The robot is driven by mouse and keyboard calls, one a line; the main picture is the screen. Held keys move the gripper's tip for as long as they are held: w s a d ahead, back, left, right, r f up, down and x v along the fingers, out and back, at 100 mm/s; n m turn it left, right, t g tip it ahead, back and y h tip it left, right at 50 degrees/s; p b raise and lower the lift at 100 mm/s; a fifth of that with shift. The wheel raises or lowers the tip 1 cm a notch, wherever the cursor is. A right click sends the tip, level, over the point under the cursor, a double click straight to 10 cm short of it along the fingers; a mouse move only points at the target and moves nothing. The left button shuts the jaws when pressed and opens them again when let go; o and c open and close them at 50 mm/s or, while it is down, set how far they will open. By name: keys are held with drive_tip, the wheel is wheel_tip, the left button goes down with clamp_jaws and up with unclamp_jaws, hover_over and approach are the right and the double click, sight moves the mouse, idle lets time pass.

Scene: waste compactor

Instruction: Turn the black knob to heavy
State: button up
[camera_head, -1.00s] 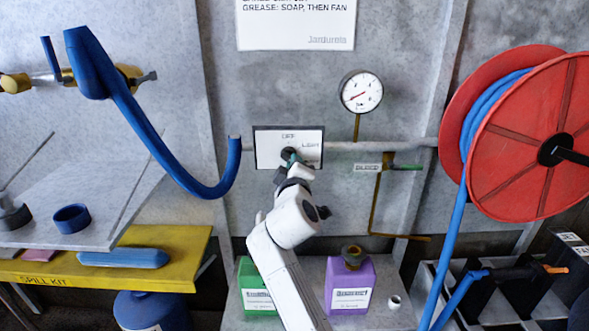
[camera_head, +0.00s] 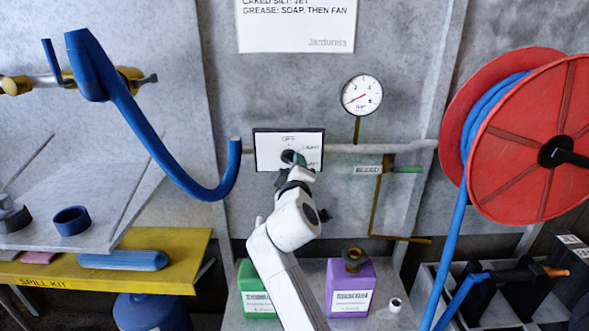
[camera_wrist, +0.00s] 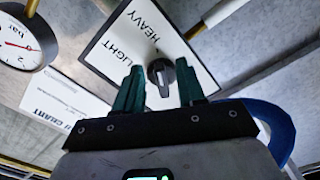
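The black knob (camera_wrist: 161,76) sits on a white label plate (camera_head: 262,150) on the back wall. In the wrist view the plate reads LIGHT and HEAVY; in the head view OFF is at its top. The knob's raised grip runs roughly up-down in the wrist view, its upper end toward the HEAVY side; its exact setting is hard to read. My gripper (camera_wrist: 160,92) has its two green fingers apart, one on each side of the knob, with narrow gaps visible. Contact is not clear. In the head view my gripper (camera_head: 297,162) partly hides the knob.
A pressure gauge (camera_head: 361,95) is to the upper right, with a BLEED valve (camera_head: 405,169) below it. A blue hose (camera_head: 176,172) hangs left of the plate, and a red hose reel (camera_head: 530,190) stands right. Green (camera_head: 250,278) and purple (camera_head: 365,277) jugs stand below.

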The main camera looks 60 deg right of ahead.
drive_tip(key=v, duration=1)
drive_tip(key=shift+s+a, duration=0.25)
drive_tip(key=shift+a, duration=0.05)
drive_tip(key=s+a+f+m+g+y, duration=0.1)
drive_tip(key=s+a+f+g+y, duration=0.25)
drive_tip(key=f, duration=0.75)
drive_tip(key=s+a+f+y, duration=0.3)
drive_tip(key=a+f+y, duration=0.25)
drive_tip(key=f, duration=0.55)
drive_tip(key=s+a+f+g+y, duration=0.5)
drive_tip(key=s+a+f+y, duration=0.2)
drive_tip(key=s+a+f, duration=0.45)
wheel_tip(320, 180, up, 14)
drive_tip(key=s+p, duration=0.1)
drive_tip(key=p, duration=1.1)
drive_tip(key=shift+a+f+n+h, duration=0.2)
drive_tip(key=shift+a+n+h, duration=0.1)
drive_tip(key=shift+a, duration=0.05)
drive_tip(key=shift+s+t, duration=0.2)
drive_tip(key=shift+t, duration=0.05)
